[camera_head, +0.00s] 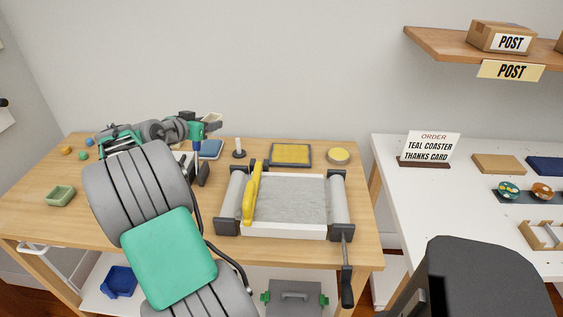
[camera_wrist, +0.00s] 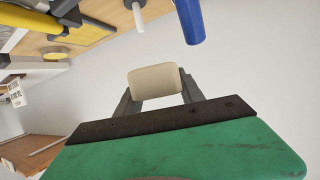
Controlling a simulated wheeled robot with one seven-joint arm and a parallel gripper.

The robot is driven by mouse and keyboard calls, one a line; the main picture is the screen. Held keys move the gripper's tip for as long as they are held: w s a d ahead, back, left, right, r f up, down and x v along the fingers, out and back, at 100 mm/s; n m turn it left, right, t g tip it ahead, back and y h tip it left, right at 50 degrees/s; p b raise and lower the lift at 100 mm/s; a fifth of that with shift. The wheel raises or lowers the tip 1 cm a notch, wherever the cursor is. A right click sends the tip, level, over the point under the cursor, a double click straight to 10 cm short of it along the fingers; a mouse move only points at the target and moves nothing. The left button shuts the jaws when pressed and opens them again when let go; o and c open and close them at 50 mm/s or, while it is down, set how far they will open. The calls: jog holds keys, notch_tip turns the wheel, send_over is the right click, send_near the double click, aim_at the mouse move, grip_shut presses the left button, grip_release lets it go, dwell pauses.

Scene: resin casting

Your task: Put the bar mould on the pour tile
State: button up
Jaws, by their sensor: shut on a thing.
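My gripper (camera_head: 209,124) is raised above the back of the wooden bench. It is shut on a pale beige block, taken to be the bar mould, which sits between both fingers in the wrist view (camera_wrist: 155,80). The mould (camera_head: 212,118) is small and partly covered by the fingers in the head view. A flat blue square piece (camera_head: 208,150) lies on the bench below and near the gripper. I cannot tell which piece is the pour tile.
A press-like frame with a grey bed (camera_head: 290,201) and yellow bar (camera_head: 251,195) fills the bench's right half. A white peg (camera_head: 239,148), a yellow-topped panel (camera_head: 291,154) and a round yellow tin (camera_head: 338,156) stand behind it. A green tray (camera_head: 60,195) is at left.

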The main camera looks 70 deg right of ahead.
jog(key=s+d+f+m+g+y+b, duration=0.1)
jog(key=s+d+f+m+g, duration=0.15)
jog(key=s, duration=0.45)
jog(key=s+d+f+m+g+y+b, duration=0.1)
jog(key=s+d+m+g, duration=0.25)
jog(key=s, duration=0.25)
send_over(283, 148)
jog(key=shift+n, duration=0.3)
jog(key=f, duration=0.8)
jog(key=shift+w+a+f, duration=0.1)
jog(key=shift+a+f, duration=0.05)
jog(key=shift+a, duration=0.05)
jog(key=shift+d+f, duration=0.2)
jog(key=shift+f, duration=0.1)
jog(key=shift+d+f, duration=0.1)
jog(key=shift+f, duration=1.7)
jog(key=o, duration=1.4)
jog(key=shift+r, duration=0.1)
